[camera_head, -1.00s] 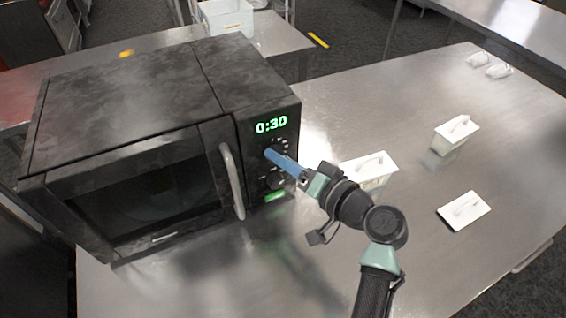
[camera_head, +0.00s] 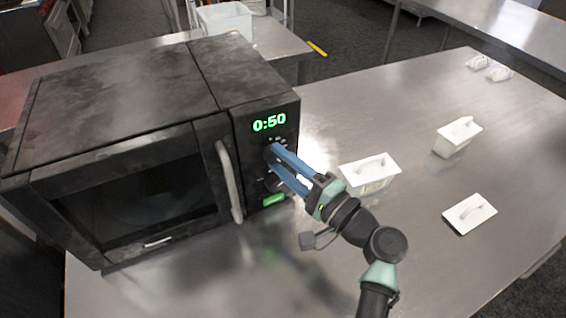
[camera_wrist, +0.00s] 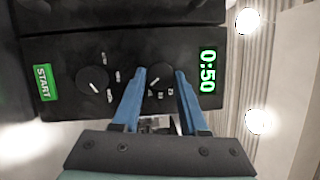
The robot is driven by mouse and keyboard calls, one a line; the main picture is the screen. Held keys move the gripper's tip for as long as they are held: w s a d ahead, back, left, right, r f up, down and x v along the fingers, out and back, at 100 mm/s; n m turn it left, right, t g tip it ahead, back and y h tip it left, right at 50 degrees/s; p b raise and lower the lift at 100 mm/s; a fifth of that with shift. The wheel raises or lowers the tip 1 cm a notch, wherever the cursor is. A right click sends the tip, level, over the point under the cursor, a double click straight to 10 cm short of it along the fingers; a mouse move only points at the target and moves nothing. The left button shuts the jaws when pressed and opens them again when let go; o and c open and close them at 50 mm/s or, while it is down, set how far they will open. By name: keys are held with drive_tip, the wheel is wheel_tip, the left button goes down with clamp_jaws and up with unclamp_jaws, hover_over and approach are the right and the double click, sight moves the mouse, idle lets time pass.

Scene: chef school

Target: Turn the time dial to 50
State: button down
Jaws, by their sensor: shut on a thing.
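The black microwave (camera_head: 120,90) stands on the metal table, and its green display (camera_head: 269,122) reads 0:50. The display also shows 0:50 in the wrist view (camera_wrist: 208,71). The round black time dial (camera_wrist: 160,80) sits on the panel beside the display. My gripper (camera_head: 273,157) has its two blue fingers at the panel. In the wrist view my gripper (camera_wrist: 160,74) has one finger on each side of the time dial, shut on it. In the head view the fingers mostly hide this dial.
A second dial (camera_wrist: 93,80) and a green START button (camera_wrist: 45,82) sit on the panel. The microwave's door handle (camera_head: 229,180) juts out left of my fingers.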

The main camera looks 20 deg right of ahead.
drive_tip(key=shift+m, duration=0.7)
drive_tip(key=shift+t, duration=0.3)
drive_tip(key=shift+c, duration=2.2)
unclamp_jaws()
drive_tip(key=b+v, duration=0.2)
drive_tip(key=v, duration=1.1)
drive_tip(key=shift+b, duration=0.35)
